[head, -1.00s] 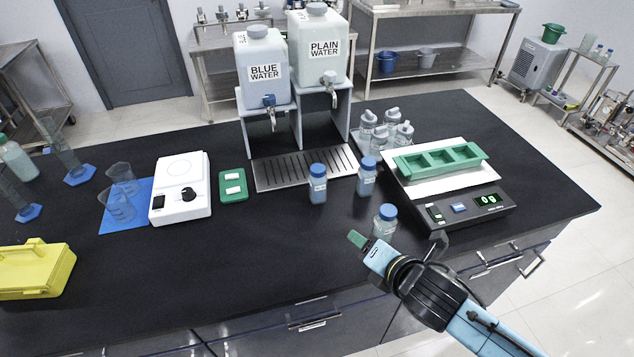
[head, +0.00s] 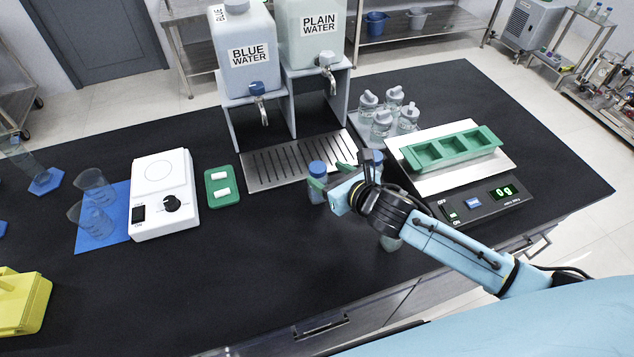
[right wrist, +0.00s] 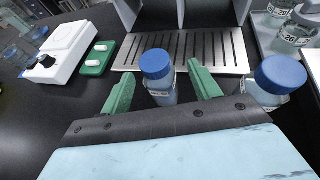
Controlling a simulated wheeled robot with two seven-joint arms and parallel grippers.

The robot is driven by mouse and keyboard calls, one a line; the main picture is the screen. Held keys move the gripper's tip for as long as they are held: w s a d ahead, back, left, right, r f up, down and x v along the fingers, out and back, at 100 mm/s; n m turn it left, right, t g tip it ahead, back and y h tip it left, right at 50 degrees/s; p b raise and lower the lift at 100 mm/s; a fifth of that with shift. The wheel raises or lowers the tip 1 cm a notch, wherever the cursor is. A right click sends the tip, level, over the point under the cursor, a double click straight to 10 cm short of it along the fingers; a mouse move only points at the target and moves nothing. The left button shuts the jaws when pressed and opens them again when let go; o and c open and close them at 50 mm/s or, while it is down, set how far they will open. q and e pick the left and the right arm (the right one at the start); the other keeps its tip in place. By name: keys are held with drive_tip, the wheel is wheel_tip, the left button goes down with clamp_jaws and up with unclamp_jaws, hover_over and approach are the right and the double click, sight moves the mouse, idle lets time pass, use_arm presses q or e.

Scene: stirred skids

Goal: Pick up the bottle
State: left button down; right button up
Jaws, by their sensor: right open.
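A small clear bottle with a blue cap (head: 317,168) stands upright on the black bench in front of the drip tray. My right gripper (head: 331,175) is open beside it, with its green fingers spread. In the right wrist view this bottle (right wrist: 159,78) shows between the two fingertips, slightly beyond them; whether they touch it I cannot tell. A second blue-capped bottle (head: 377,157) is partly hidden behind the gripper; a large blue-capped bottle shows at the right of the wrist view (right wrist: 277,80). A third bottle (head: 390,242) is mostly hidden under my right arm. My left gripper is not in view.
The metal drip tray (head: 290,165) lies under the blue and plain water tanks. A balance (head: 480,203) carrying a green rack (head: 450,148) is at the right. A white stirrer (head: 163,195) and a green tray (head: 222,200) are at the left. The front middle bench is clear.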

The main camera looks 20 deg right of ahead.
sight(313, 167)
drive_tip(key=shift+w+a+f, duration=0.15)
drive_tip(key=shift+w, duration=0.25)
drive_tip(key=shift+x, duration=0.85)
drive_tip(key=x, duration=0.3)
drive_tip(key=shift+a, duration=0.25)
drive_tip(key=shift+w+a+f, duration=0.1)
drive_tip(key=shift+w+f, duration=0.1)
drive_tip(key=shift+w, duration=0.1)
drive_tip(key=c, duration=1.1)
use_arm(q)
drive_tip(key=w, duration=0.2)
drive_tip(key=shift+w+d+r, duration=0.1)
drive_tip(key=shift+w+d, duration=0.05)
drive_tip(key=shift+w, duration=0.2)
use_arm(e)
drive_tip(key=shift+c, duration=0.2)
drive_tip(key=shift+r, duration=0.1)
